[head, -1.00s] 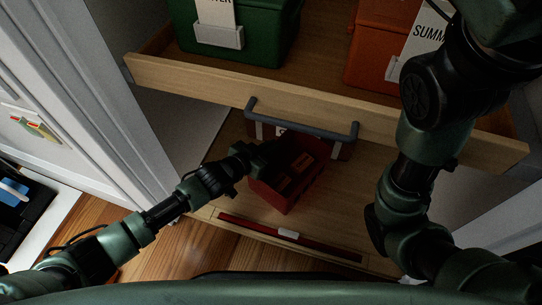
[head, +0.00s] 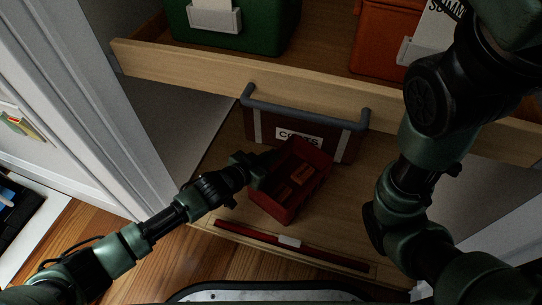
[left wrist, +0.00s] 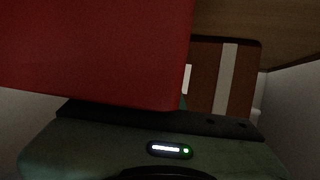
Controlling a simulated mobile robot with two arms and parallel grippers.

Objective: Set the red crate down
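The red crate (head: 277,206) is an open box with a few brown-orange pieces inside. In the head view it is over the wooden cabinet floor (head: 226,195), in front of a dark brown labelled box (head: 340,145). My left gripper (head: 262,170) is at the crate's left side and appears shut on its wall; the fingertips are hidden. In the left wrist view the crate (left wrist: 100,50) fills the upper left, close to the gripper body. I cannot tell whether its underside touches the floor. My right arm is on the right; its gripper is out of view.
A pulled-out wooden drawer (head: 190,72) overhangs the back, holding a green box (head: 270,30) and an orange box (head: 378,48). A grey handle (head: 305,113) sits above the brown box. A red strip (head: 335,258) with a white tag runs along the cabinet's front edge.

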